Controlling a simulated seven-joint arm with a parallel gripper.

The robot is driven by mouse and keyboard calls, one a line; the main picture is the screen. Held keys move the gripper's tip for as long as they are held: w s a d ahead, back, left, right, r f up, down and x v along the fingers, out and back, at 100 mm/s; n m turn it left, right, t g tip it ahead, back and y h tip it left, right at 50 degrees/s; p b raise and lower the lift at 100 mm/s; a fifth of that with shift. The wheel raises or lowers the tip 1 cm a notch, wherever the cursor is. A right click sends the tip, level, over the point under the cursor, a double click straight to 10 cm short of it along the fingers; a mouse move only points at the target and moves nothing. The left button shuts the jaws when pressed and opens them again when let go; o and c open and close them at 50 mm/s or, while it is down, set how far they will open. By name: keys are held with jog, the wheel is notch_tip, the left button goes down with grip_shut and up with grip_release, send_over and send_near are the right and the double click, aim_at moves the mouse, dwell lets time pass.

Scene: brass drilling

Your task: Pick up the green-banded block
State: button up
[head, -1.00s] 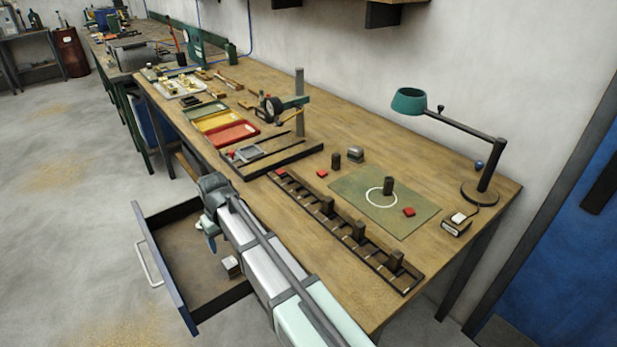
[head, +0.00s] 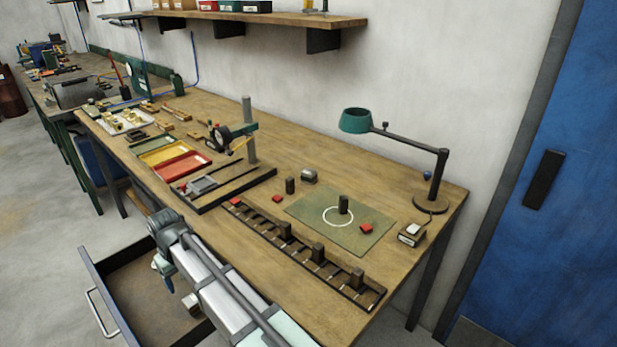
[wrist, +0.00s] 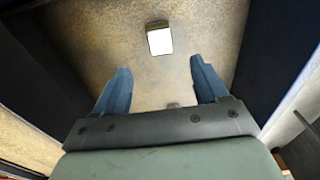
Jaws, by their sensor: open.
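No green band shows clearly on any block. A small block with a white top (head: 191,304) lies in the open drawer (head: 128,292), partly beside my arm; in the wrist view this block (wrist: 159,40) lies on the drawer floor ahead of my fingertips. My gripper (wrist: 160,68) is open and empty, pointing down into the drawer, with the block apart from both fingers. In the head view my gripper (head: 162,270) hangs over the drawer. Dark upright blocks stand on the bench: one in the white circle (head: 343,204), one behind the mat (head: 290,185), several in the long rack (head: 318,252).
The drawer walls (wrist: 280,50) rise on both sides of my gripper. The bench (head: 275,155) carries a green mat (head: 310,208), a lamp (head: 357,121), a small box (head: 411,235), red pieces and coloured trays (head: 180,166). A shelf (head: 300,17) hangs above.

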jog(key=shift+o, duration=0.5)
